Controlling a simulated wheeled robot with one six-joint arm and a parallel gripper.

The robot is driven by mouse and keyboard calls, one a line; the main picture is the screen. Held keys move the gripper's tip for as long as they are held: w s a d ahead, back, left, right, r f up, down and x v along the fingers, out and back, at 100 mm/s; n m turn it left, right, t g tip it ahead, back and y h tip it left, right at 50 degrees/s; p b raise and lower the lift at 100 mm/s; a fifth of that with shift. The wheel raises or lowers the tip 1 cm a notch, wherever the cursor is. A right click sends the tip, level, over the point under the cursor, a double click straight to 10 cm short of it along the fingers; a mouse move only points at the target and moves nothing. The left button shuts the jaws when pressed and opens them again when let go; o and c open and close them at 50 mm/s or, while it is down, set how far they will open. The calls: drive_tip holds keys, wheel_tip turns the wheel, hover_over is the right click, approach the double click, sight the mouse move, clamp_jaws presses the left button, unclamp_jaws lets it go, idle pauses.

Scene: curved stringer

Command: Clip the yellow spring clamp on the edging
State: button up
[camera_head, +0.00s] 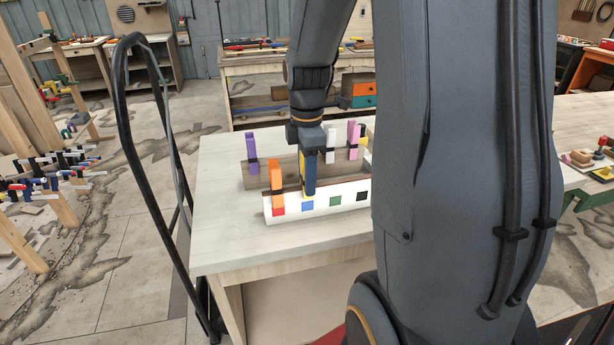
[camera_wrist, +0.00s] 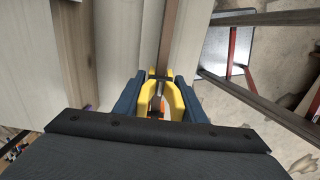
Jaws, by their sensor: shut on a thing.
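The yellow spring clamp (camera_wrist: 150,95) is held between the dark blue fingers of my gripper (camera_wrist: 158,92) in the wrist view. Its two jaws point at the brown edging (camera_wrist: 168,40) and appear to stand on either side of it; whether they touch it I cannot tell. In the head view, my gripper (camera_head: 309,178) points down over the white front face (camera_head: 320,212) of the curved piece, right of the orange clamp (camera_head: 276,180). The clamp is mostly hidden there, with a little yellow (camera_head: 303,160) showing beside the fingers.
The orange clamp stands on the front edge above a red square (camera_head: 278,211). A purple clamp (camera_head: 252,148), a white clamp (camera_head: 330,141) and a pink clamp (camera_head: 353,138) stand behind. Green (camera_head: 335,201) and black squares mark the face further right. The table's left part (camera_head: 222,220) is clear.

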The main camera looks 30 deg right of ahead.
drive_tip(key=shift+f, duration=0.15)
drive_tip(key=shift+f, duration=0.35)
drive_tip(key=o, duration=1.3)
drive_tip(key=shift+o, duration=0.2)
wheel_tip(320, 180, up, 6)
drive_tip(key=shift+w+r+b, duration=0.1)
drive_tip(key=shift+r+b, duration=0.15)
drive_tip(key=shift+b, duration=0.6)
drive_tip(key=shift+r, duration=0.65)
